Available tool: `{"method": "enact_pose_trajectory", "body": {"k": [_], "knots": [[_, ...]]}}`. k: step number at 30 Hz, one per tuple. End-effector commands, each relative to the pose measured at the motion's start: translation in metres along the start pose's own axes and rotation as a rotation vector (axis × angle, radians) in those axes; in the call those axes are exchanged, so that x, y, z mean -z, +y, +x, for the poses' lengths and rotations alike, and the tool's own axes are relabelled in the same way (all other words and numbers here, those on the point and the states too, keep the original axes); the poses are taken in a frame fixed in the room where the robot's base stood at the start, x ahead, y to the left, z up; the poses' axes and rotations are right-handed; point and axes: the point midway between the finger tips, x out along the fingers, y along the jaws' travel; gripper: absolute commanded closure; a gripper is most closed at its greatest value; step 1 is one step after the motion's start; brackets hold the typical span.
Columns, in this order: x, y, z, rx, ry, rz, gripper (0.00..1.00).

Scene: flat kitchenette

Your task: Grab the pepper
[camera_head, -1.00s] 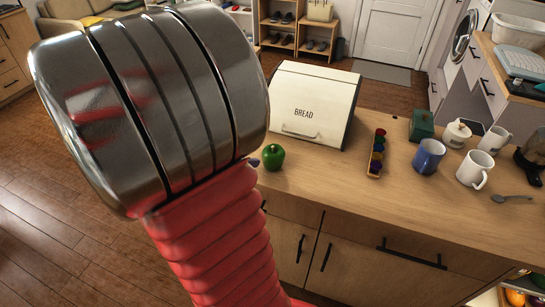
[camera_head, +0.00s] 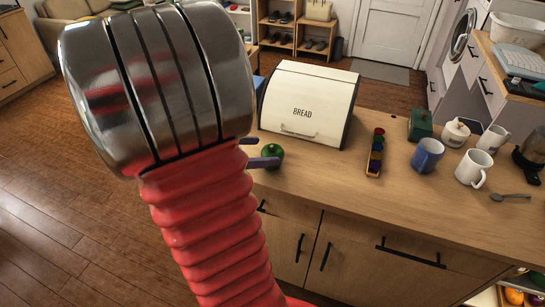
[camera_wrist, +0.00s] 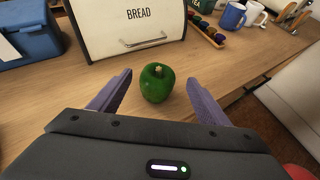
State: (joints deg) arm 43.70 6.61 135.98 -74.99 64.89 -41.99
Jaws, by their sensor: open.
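A green bell pepper (camera_wrist: 157,84) sits upright on the wooden counter, in front of the bread box. In the head view the pepper (camera_head: 272,152) is at the counter's left part, partly covered by a gripper finger. My gripper (camera_wrist: 155,92) is open, with its two purple-grey fingers on either side of the pepper in the wrist view and a gap on each side. In the head view my gripper (camera_head: 256,152) reaches out from behind my arm, and most of it is hidden.
The cream bread box (camera_head: 305,105) stands close behind the pepper. A blue container (camera_wrist: 27,35) is at its left. A rack of coloured capsules (camera_head: 375,155), a blue mug (camera_head: 427,155) and white mugs stand to the right. The counter between pepper and rack is clear.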

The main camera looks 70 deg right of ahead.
Motion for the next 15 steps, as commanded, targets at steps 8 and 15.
{"method": "enact_pose_trajectory", "body": {"k": [8, 15], "knots": [[-0.002, 0.001, 0.018, 0.003, 0.0, 0.001, 0.3], [-0.004, 0.002, 0.046, 0.002, 0.0, 0.0, 0.3]]}}
